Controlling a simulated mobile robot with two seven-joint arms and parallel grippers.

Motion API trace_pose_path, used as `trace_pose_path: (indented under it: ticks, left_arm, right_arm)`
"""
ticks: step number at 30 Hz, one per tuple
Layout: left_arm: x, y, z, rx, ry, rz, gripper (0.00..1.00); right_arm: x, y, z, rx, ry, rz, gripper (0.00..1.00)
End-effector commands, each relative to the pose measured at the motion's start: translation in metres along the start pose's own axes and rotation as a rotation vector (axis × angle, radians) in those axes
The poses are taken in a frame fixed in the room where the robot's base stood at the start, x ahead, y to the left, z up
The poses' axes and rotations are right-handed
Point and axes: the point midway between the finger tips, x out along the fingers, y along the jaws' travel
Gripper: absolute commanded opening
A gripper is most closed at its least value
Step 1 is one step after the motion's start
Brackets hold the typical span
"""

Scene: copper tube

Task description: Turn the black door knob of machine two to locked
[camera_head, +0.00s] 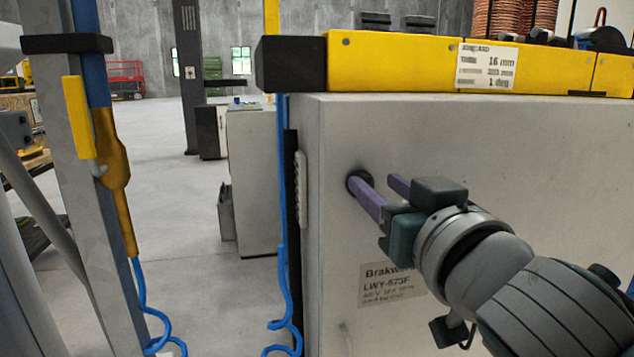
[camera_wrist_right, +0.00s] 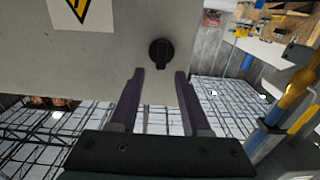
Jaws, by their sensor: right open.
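The black door knob (camera_wrist_right: 160,53) is on the pale grey door of the machine (camera_head: 330,240). In the right wrist view it sits just beyond and between the tips of my right gripper (camera_wrist_right: 159,73), apart from both fingers. My right gripper (camera_head: 377,181) is open and empty, with two purple fingers pointing at the door. In the head view the knob (camera_head: 354,180) is partly hidden behind the nearer fingertip; I cannot tell there whether they touch. My left gripper is not in view.
A yellow beam (camera_head: 400,62) with a size label runs along the machine's top. A label plate (camera_head: 388,285) is low on the door. A blue cable (camera_head: 283,220) hangs by the machine's left edge. Open floor (camera_head: 180,215) lies to the left.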

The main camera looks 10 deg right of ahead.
Motion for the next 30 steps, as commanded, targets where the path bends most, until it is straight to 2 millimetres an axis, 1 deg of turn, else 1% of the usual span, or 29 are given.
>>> trace_pose_path:
  ticks: [1, 3, 6, 10, 17, 30]
  left_arm:
    - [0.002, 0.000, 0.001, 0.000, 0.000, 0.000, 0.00]
    - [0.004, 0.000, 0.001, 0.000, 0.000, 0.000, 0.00]
    - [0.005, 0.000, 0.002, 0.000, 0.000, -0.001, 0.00]
    - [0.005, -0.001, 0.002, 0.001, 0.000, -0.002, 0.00]
    - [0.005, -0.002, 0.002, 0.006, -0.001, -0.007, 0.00]
    - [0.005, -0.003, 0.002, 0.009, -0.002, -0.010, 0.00]
  right_arm:
    - [0.008, 0.000, 0.000, -0.002, 0.002, 0.001, 0.47]
    - [0.017, 0.000, 0.001, -0.001, 0.000, 0.000, 0.47]
    - [0.026, 0.000, 0.000, -0.001, 0.001, 0.000, 0.47]
    - [0.031, 0.000, 0.000, 0.000, 0.000, 0.000, 0.47]
    - [0.031, 0.000, 0.000, 0.000, -0.001, 0.000, 0.47]
    - [0.031, 0.000, 0.000, 0.000, -0.001, 0.001, 0.00]
